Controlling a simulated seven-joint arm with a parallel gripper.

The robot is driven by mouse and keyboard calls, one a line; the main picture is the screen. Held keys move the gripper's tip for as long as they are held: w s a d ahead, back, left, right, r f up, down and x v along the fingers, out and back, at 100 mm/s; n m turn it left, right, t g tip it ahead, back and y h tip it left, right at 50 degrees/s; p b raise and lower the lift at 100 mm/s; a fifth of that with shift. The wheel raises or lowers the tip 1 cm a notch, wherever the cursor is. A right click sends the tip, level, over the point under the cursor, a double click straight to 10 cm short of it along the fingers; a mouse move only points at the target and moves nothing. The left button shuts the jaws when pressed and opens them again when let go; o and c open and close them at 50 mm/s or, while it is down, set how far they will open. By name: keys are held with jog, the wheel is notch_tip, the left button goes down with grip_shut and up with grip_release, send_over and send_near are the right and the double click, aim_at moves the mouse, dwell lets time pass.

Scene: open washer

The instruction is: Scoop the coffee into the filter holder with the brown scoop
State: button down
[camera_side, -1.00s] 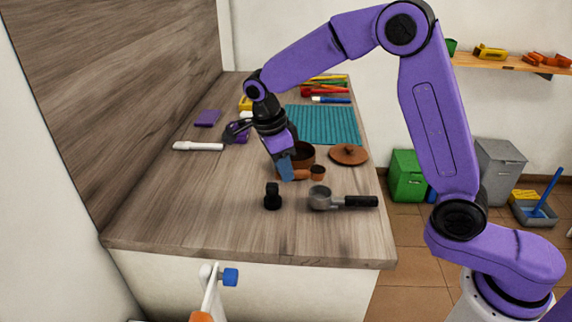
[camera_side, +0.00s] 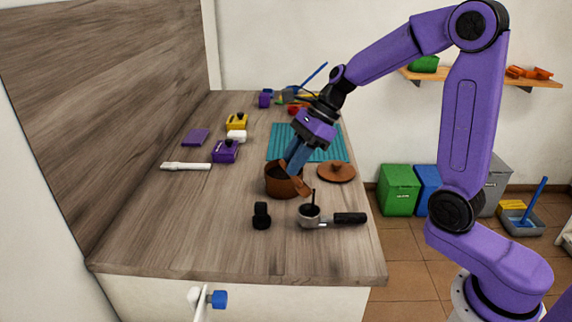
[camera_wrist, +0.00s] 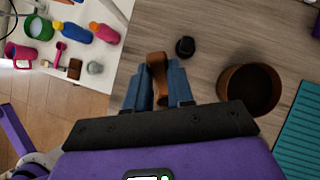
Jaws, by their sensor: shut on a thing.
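My gripper (camera_side: 292,172) has blue fingers shut on the brown scoop (camera_side: 301,186). The scoop is tilted, its lower end close above the filter holder (camera_side: 308,222). A thin dark streak stands between the scoop and the holder's cup, which looks dark inside; it looks like falling coffee. The holder's black handle points right. The brown pot (camera_side: 281,188) stands behind and left of the holder, partly covered by my fingers. In the wrist view the scoop (camera_wrist: 157,72) sits between my fingers and the pot (camera_wrist: 249,90) is to the right; I cannot make out the holder there.
A black tamper (camera_side: 261,215) stands left of the holder. A brown lid (camera_side: 336,172) lies right of the pot, near a teal mat (camera_side: 310,143). A white brush-like tool (camera_side: 186,166) and a purple block (camera_side: 225,152) lie farther left.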

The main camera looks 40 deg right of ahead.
jog(key=s+d+f+t+y, duration=0.2)
jog(key=d+y, duration=0.3)
jog(key=y, duration=0.2)
jog(key=s+d+f+t+y, duration=0.1)
jog(key=s+d+t+y, duration=0.1)
jog(key=d+y, duration=0.4)
jog(key=shift+d+f+t+y, duration=0.25)
jog(key=shift+f+t+y, duration=0.15)
jog(key=shift+t, duration=0.2)
dwell(2.1)
